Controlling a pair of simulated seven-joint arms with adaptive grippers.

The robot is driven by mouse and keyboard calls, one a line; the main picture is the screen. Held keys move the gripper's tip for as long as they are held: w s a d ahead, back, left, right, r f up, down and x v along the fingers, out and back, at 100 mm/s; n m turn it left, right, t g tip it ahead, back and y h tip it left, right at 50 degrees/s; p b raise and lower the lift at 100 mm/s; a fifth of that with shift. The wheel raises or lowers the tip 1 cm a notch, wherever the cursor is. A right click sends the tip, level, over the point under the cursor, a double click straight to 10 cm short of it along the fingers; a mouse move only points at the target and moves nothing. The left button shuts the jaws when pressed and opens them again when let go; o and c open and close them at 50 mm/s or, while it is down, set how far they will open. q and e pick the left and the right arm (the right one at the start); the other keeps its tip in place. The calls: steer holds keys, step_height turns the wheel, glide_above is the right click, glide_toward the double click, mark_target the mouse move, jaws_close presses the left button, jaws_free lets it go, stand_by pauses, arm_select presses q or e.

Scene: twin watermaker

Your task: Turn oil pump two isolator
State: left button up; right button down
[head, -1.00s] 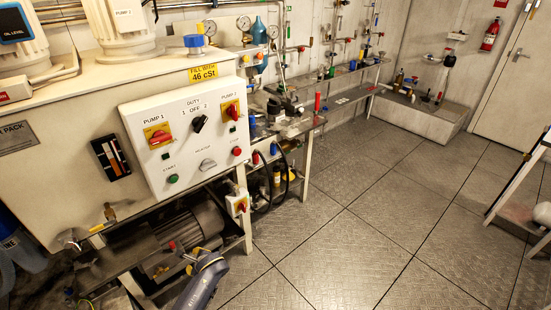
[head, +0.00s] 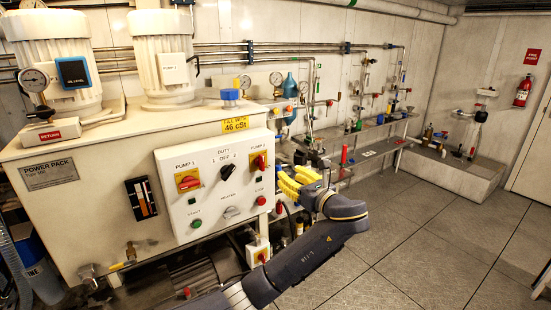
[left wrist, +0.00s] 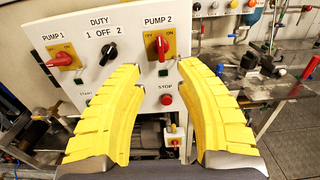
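The pump 2 isolator (head: 259,161) is a red rotary handle on a yellow plate at the upper right of the white control panel (head: 212,210). In the left wrist view the pump 2 isolator (left wrist: 160,46) sits ahead, its red handle roughly upright, between and beyond the fingertips. My left gripper (head: 290,182) has yellow fingers and is just right of the panel in the head view. In the left wrist view my left gripper (left wrist: 158,66) is open, its fingers wide apart with nothing between them, apart from the isolator. My right gripper is not in view.
The pump 1 isolator (head: 188,180), duty selector (head: 227,172), heater knob (head: 231,212), green start button (head: 196,223) and red stop button (head: 261,200) share the panel. A small isolator box (head: 258,252) hangs below. A bench (head: 375,132) runs right; the floor is clear.

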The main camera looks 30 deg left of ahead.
mark_target(263, 158)
arm_select(q)
steer(key=x, duration=1.7)
steer(key=shift+a, duration=0.1)
jaws_close()
